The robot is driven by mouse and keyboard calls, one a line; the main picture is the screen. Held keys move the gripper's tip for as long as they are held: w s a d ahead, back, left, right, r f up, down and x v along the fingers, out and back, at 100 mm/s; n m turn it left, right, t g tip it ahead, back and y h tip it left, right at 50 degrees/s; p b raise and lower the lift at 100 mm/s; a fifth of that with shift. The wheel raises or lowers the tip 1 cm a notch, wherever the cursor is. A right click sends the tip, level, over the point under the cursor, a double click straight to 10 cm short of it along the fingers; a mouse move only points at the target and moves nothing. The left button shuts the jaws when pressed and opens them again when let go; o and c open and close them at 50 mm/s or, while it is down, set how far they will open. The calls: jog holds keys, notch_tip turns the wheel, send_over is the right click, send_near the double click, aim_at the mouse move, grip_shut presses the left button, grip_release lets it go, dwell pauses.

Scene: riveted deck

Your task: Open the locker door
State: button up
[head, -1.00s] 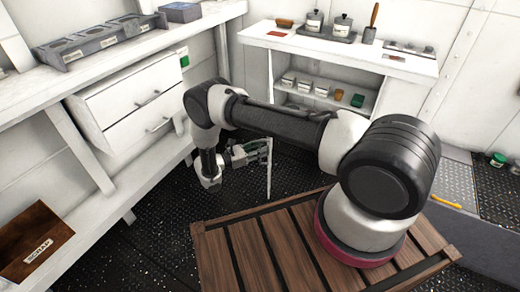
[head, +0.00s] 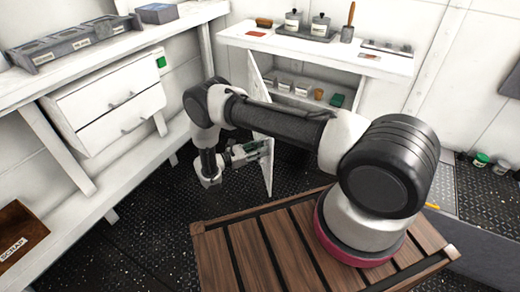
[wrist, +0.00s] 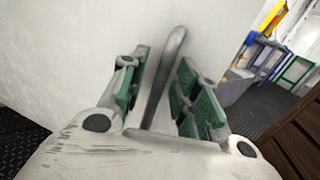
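The locker is the white cabinet under the counter (head: 330,58), its shelves exposed. Its white locker door (head: 268,176) stands swung open into the room, partly hidden behind my arm. My gripper (head: 252,152) is at the door's face in the head view. In the wrist view, the grey bar handle (wrist: 165,80) runs between the green-padded fingers of my gripper (wrist: 160,85).
A wooden slatted platform (head: 240,255) lies under my arm. A white bench with drawers (head: 122,118) stands at the left, and a brown scrap box (head: 20,235) is at lower left. Dark floor (head: 150,225) is clear between bench and platform. Small jars (head: 480,160) stand at far right.

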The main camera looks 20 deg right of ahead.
jog(key=w+a, duration=0.3)
jog(key=a, duration=0.5)
jog(key=shift+a, duration=0.25)
dwell(0.5)
jog(key=shift+c, duration=0.4)
